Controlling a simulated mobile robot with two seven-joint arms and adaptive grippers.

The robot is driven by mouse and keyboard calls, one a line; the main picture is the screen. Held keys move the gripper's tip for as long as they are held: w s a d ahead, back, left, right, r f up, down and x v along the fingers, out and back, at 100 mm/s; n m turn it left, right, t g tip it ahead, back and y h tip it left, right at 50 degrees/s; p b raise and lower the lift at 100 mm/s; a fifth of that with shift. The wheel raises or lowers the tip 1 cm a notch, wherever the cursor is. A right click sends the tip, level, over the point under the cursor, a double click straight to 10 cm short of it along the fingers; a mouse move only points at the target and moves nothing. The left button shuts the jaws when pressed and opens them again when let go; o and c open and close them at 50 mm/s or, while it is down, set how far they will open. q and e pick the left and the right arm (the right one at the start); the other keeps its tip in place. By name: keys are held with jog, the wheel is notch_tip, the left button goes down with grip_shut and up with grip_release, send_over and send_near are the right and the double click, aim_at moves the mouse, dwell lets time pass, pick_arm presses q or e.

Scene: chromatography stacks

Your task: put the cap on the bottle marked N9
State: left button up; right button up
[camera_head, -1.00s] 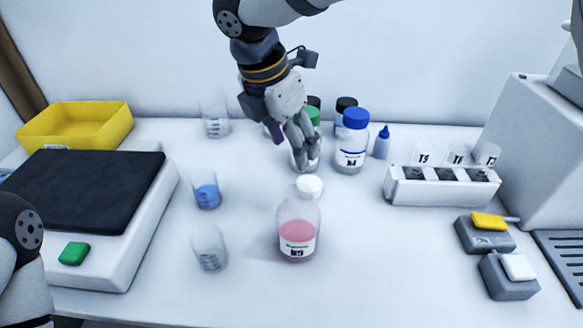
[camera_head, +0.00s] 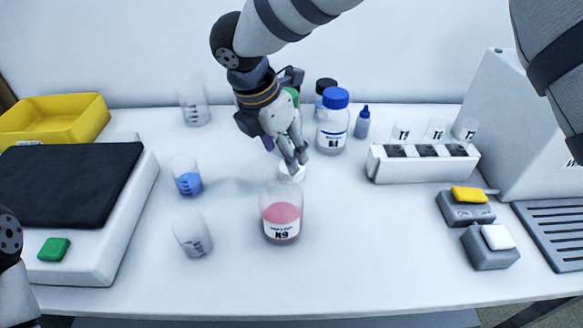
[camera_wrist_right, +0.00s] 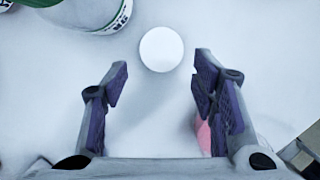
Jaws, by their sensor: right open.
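The bottle marked N9 (camera_head: 282,222) stands upright on the bench, clear with pink liquid and a white label. A sliver of pink, probably this bottle (camera_wrist_right: 203,135), shows behind a finger in the right wrist view. A round white cap (camera_head: 291,173) appears to lie on the bench just behind the bottle's neck. In the right wrist view the cap (camera_wrist_right: 161,48) is a plain white disc beyond the fingertips, centred between them. My right gripper (camera_head: 294,163) is open and empty, pointing down at the cap; its fingers (camera_wrist_right: 160,72) are spread apart. My left gripper is out of view.
Beakers stand to the left, one with blue liquid (camera_head: 188,182) and an empty one (camera_head: 193,237). A blue-capped bottle (camera_head: 332,125) and other bottles stand behind the gripper. A white rack (camera_head: 422,168) is right, a balance (camera_head: 105,250) left. The front bench is clear.

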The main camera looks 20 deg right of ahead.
jog(key=x, duration=0.5)
jog(key=shift+w+d, duration=0.1)
jog(key=shift+d, duration=0.25)
jog(key=shift+c, duration=0.6)
jog(key=c, duration=0.6)
